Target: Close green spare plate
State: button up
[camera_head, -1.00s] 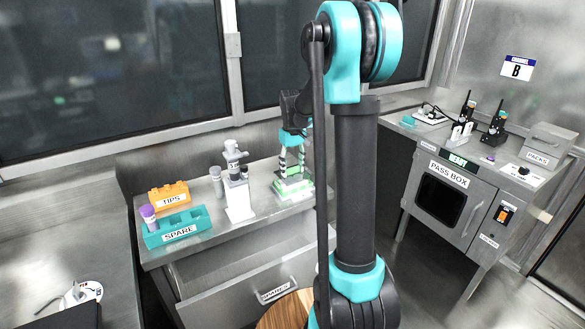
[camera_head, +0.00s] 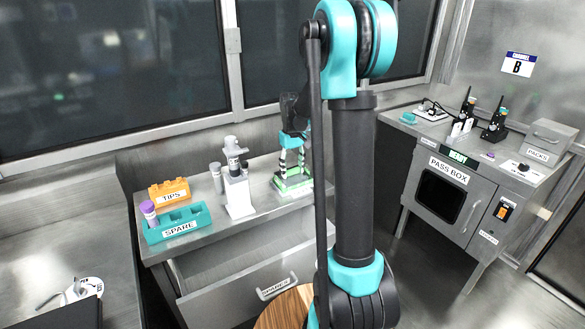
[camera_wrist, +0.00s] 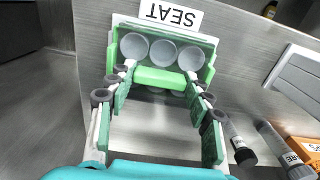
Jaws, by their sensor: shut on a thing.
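The green plate (camera_wrist: 165,77) sits at the top of the wrist view, with several round grey wells, on a white base labelled SEAT (camera_wrist: 171,14). In the head view the green plate (camera_head: 292,184) is low on the right part of the bench. My gripper (camera_wrist: 160,84) has a finger on each side of the plate and is shut on its green front part. In the head view my gripper (camera_head: 291,160) points down over the plate. The finger contact is partly hidden, and I cannot tell whether the plate is fully seated.
A white stand (camera_head: 238,194) and a grey-capped vial (camera_head: 216,178) stand left of the plate. The orange TIPS rack (camera_head: 170,193) and teal SPARE rack (camera_head: 178,222) are further left. An open drawer (camera_head: 235,285) juts out below. The PASS BOX (camera_head: 450,172) is right.

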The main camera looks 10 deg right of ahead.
aim_at(293, 169)
jog(key=shift+f, duration=0.5)
jog(key=o, duration=1.4)
jog(key=shift+c, duration=0.2)
notch_tip(293, 169, up, 12)
jog(key=shift+s, duration=0.1)
jog(key=s+f+m+t, duration=0.1)
jog(key=s+f, duration=0.6)
jog(key=s, duration=0.7)
jog(key=s+f+m+t, duration=0.2)
jog(key=s+f, duration=0.6)
jog(key=s, duration=0.5)
jog(key=shift+s+a+f+m+t, duration=0.2)
jog(key=shift+s+a+m+t, duration=0.15)
jog(key=shift+t, duration=0.25)
jog(key=shift+c, duration=0.5)
